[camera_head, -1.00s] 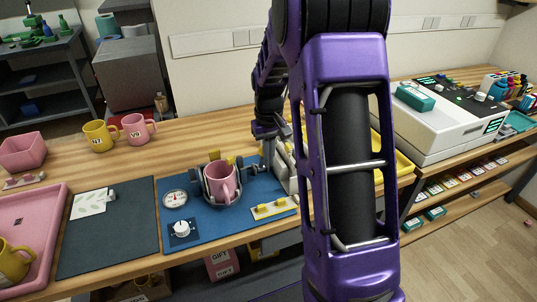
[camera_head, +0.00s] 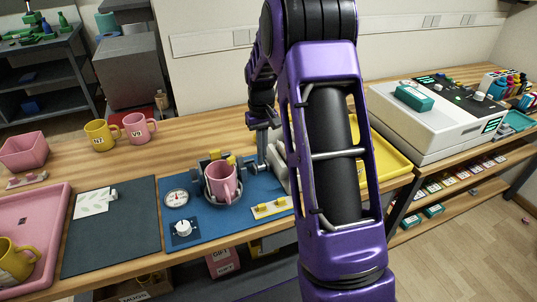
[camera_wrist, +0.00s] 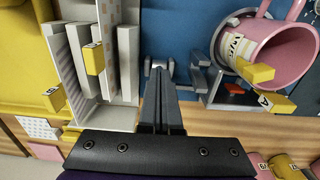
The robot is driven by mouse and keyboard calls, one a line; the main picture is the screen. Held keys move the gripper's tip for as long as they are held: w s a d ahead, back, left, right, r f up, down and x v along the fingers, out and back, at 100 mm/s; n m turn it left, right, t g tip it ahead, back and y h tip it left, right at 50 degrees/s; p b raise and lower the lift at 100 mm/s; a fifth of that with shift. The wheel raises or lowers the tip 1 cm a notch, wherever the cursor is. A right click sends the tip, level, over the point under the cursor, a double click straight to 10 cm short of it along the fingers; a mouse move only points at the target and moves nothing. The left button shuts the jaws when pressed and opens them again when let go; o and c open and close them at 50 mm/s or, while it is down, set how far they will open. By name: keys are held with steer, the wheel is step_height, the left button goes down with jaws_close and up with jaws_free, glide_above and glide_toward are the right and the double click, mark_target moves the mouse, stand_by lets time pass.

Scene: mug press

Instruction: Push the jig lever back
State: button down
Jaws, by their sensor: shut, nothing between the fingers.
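The mug jig (camera_head: 223,200) stands on a blue mat and holds a pink mug (camera_head: 219,181). The jig and the mug (camera_wrist: 283,50) also show at the right of the wrist view. A grey metal lever part (camera_wrist: 198,75) sits at the jig's side, just right of my fingertips. My gripper (camera_head: 260,163) is low beside the jig, on its right in the head view. In the wrist view my gripper (camera_wrist: 159,72) is shut and empty, its tips close to small grey metal parts. I cannot tell whether it touches the lever.
A white rack (camera_wrist: 85,60) with upright dividers stands close left of my fingers in the wrist view. A yellow tray (camera_head: 390,150) lies behind my arm.

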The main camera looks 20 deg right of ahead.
steer(key=shift+w+p, duration=0.6)
steer(key=shift+w, duration=1.05)
steer(key=shift+r, duration=0.1)
steer(key=shift+s+r+p, duration=0.2)
steer(key=shift+r+p, duration=0.55)
steer(key=shift+r, duration=0.35)
steer(key=shift+s+r+p, duration=0.2)
steer(key=shift+r+p, duration=0.5)
steer(key=shift+r, duration=0.4)
steer(key=shift+s+r, duration=0.25)
steer(key=shift+r, duration=0.95)
steer(key=shift+w+r, duration=0.1)
